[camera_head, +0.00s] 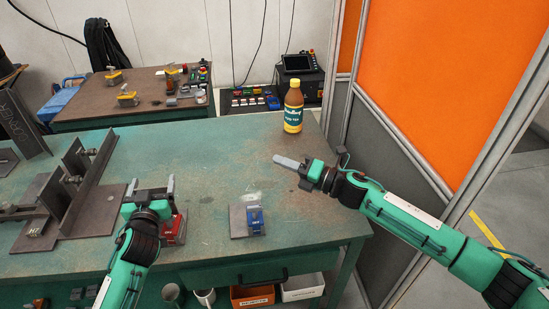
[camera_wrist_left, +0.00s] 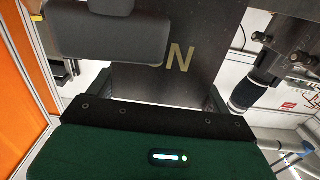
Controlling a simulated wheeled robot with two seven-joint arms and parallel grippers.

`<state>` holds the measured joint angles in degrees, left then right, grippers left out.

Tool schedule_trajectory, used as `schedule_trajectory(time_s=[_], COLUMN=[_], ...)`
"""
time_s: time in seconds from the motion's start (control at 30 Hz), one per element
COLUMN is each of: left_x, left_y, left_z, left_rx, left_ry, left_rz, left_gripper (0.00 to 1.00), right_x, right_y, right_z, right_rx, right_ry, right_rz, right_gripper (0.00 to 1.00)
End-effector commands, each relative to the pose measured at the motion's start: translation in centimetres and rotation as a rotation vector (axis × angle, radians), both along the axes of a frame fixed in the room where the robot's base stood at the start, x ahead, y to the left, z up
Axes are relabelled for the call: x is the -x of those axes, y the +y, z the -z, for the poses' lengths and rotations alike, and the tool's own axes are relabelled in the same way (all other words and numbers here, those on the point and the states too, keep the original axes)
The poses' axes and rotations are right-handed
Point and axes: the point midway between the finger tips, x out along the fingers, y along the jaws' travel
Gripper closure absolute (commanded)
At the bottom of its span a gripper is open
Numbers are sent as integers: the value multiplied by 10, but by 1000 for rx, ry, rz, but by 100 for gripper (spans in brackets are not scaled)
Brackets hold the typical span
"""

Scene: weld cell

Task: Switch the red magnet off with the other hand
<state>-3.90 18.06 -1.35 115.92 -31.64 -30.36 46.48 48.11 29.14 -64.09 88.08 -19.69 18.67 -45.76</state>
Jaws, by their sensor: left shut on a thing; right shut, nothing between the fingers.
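The red magnet (camera_head: 174,231) sits on the table, close to the right side of my left gripper and partly hidden by my left wrist. My left gripper (camera_head: 152,188) is shut on a dark steel plate, low over the table. In the left wrist view a dark plate with a gold letter N (camera_wrist_left: 180,75) stands in front of the gripper; its held edge is hidden. My right gripper (camera_head: 287,162) is shut and empty above the right part of the table, well apart from the red magnet.
A blue magnet (camera_head: 256,219) sits on a small steel plate (camera_head: 238,222) between my grippers. A steel fixture (camera_head: 90,190) occupies the left. The green table (camera_head: 215,165) is clear in the middle. An orange screen (camera_head: 455,80) stands right.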

Motion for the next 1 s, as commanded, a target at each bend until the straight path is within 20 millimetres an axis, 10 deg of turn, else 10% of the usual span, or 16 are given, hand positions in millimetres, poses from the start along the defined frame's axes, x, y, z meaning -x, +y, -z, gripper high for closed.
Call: schedule_trajectory(time_s=[1.0], left_x=[-9], left_y=[2], left_z=[-36], left_rx=[0], left_ry=[-4], left_rz=[1], left_gripper=[64], right_x=[0], right_y=[0], right_z=[-32], right_rx=[0], right_ry=[0], right_rz=[0], right_gripper=[100])
